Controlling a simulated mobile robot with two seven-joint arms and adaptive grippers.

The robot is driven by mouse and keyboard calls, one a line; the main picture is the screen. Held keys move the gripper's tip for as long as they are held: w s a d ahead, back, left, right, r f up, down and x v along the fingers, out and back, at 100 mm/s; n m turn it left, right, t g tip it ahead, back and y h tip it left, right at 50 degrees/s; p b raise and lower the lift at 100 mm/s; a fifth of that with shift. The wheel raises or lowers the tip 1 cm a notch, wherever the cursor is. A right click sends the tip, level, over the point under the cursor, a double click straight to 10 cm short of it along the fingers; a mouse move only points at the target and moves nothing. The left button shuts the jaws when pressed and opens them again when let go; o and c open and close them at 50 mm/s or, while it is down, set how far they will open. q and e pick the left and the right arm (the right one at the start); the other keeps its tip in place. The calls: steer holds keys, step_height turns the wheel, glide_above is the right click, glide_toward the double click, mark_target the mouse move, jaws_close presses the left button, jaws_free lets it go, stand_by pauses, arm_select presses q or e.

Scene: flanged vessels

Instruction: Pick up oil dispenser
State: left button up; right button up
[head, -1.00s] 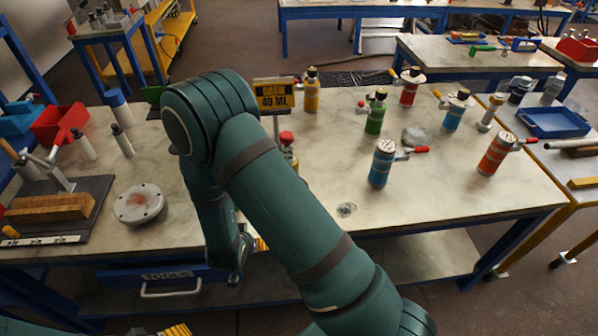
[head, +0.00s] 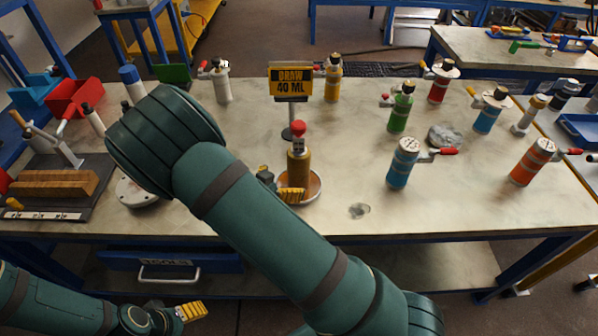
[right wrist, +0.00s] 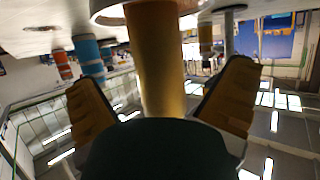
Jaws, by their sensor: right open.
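The oil dispenser (head: 299,168) is an amber bottle with a grey neck and red cap. It stands upright on a round dish (head: 315,189) near the middle of the table. My right gripper (head: 279,185) is at the bottle's lower left side, open, partly hidden by my arm. In the right wrist view the amber bottle (right wrist: 156,60) stands between the two yellow-padded fingers (right wrist: 160,100), with gaps on both sides. My left gripper (head: 183,313) is low at the front left, below the table edge; its jaw opening is unclear.
A "DRAW 40 ML" sign (head: 291,82) stands just behind the dispenser. A blue canister (head: 403,165) and a green one (head: 401,110) stand to the right. A wooden block (head: 55,184) lies on a dark board at left. The front middle table is mostly clear.

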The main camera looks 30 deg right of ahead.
mark_target(292, 179)
steer(key=shift+x, duration=0.9)
steer(key=x, duration=0.1)
steer(key=b+x, duration=0.1)
steer(key=x, duration=0.2)
steer(key=shift+s+d+f+b, duration=0.1)
steer(key=shift+s+b, duration=0.15)
steer(key=shift+b, duration=0.1)
steer(key=shift+w+d+f, duration=0.15)
steer(key=shift+w+d, duration=0.05)
steer(key=shift+d, duration=0.2)
steer(key=c, duration=1.4)
